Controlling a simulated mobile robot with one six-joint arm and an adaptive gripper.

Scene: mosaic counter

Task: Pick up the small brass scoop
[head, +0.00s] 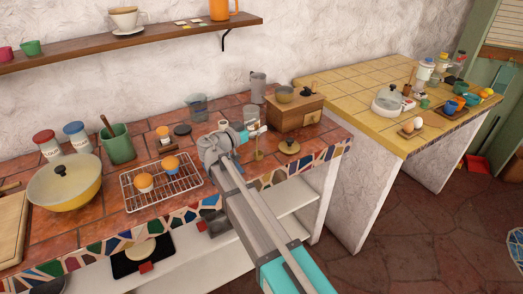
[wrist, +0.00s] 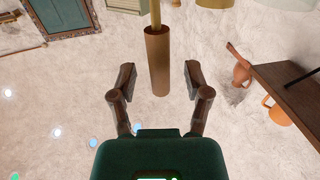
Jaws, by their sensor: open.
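In the wrist view a brown cylindrical handle with a thin brass shaft, apparently the small brass scoop (wrist: 158,62), shows in the middle. My gripper (wrist: 159,80) is open, with one dark finger on each side of the handle and visible gaps on both sides.
A wire rack (head: 160,188) with orange-topped items is to the left.

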